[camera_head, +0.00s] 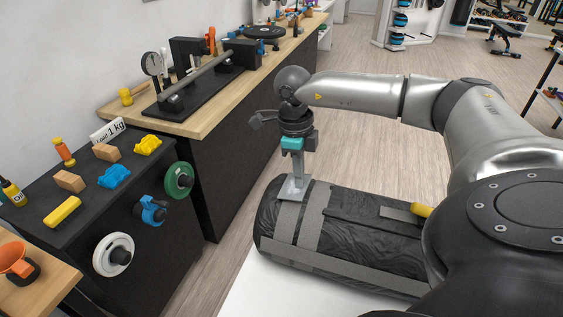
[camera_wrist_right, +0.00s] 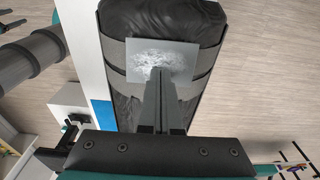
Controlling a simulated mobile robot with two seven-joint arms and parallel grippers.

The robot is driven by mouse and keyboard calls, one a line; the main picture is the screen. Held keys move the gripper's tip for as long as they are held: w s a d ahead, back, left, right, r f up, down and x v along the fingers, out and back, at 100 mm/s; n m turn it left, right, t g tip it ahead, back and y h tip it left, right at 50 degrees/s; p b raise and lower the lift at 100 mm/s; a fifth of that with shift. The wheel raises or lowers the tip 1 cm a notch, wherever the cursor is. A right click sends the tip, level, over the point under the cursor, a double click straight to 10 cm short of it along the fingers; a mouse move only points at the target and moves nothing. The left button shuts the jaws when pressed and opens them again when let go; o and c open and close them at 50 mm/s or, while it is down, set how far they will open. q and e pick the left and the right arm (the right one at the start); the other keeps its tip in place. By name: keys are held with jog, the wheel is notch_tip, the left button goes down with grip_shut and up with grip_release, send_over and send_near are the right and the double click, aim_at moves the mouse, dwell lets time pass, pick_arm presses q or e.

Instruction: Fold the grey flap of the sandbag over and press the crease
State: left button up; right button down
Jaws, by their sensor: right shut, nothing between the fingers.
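The sandbag (camera_head: 350,232) is a black, wrinkled, rounded bag with grey bands, lying on a white surface. A light grey square piece (camera_head: 287,194), which looks like the flap, lies against its top near the left end. In the wrist view this grey piece (camera_wrist_right: 137,52) lies flat across a grey band and has whitish scribbled marks. My right gripper (camera_head: 296,184) points down with its fingers together and empty. The fingertips (camera_wrist_right: 161,72) are at the grey square, apparently touching it, and hide part of it. My left gripper is in neither view.
A dark cabinet (camera_head: 150,240) with blocks, clamps and discs stands at left. Behind it is a wooden-topped bench (camera_head: 222,112) with a gauge and bar. Wooden floor (camera_head: 362,146) is clear behind the bag.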

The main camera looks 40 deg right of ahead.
jog(key=shift+s+f, duration=0.1)
jog(key=shift+f, duration=0.4)
dwell(0.4)
jog(key=shift+r, duration=0.15)
jog(key=r+p, duration=0.1)
jog(key=r, duration=0.1)
jog(key=r+p, duration=0.4)
jog(key=shift+w+a+r, duration=0.1)
jog(key=shift+w+r, duration=0.2)
jog(key=shift+r, duration=0.1)
dwell(0.4)
